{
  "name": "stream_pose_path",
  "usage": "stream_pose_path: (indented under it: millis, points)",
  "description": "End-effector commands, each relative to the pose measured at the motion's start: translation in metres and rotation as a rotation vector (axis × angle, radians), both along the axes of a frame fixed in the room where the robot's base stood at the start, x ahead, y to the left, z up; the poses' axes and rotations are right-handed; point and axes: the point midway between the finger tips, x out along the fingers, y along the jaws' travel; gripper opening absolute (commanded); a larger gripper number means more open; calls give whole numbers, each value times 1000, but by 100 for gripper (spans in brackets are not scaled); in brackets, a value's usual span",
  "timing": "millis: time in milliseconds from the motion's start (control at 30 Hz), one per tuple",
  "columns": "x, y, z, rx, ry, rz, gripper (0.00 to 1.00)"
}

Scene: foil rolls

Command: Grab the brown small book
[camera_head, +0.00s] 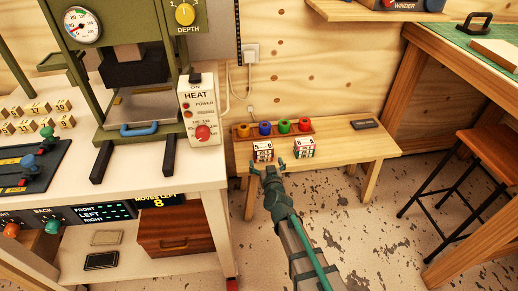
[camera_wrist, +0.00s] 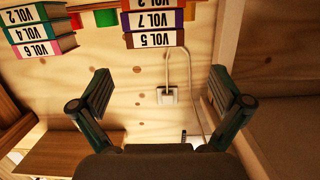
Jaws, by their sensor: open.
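Two small stacks of books stand on the low wooden bench (camera_head: 345,150): a left stack (camera_head: 263,152) and a right stack (camera_head: 304,148) in the head view. In the wrist view they appear upside down at the top edge, one stack (camera_wrist: 40,32) marked VOL 2, 4 and 6, the other (camera_wrist: 152,24) including VOL 7 and VOL 5. The VOL 5 book (camera_wrist: 152,40) has a dark cover, perhaps brown; I cannot tell surely which book is brown. My gripper (camera_head: 268,168) is open and empty, at the bench's front edge just before the left stack; it also shows in the wrist view (camera_wrist: 161,85).
A rack (camera_head: 275,129) with several coloured round pieces lies behind the books. A dark flat object (camera_head: 365,124) lies on the bench's right. The white press table (camera_head: 180,170) stands close on the left, a stool (camera_head: 490,150) on the right.

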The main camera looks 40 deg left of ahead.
Motion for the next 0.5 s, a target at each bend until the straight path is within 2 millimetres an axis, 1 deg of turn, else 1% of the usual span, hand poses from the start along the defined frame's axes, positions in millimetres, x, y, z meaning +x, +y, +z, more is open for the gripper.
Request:
stream_pose_path:
  millis: [167, 400, 500]
  points:
    - [12, 12, -4, -10, -18, 1, 100]
    - [34, 36, -11, -11, -15, 1, 100]
    - [38, 41, -12, -12, -15, 2, 100]
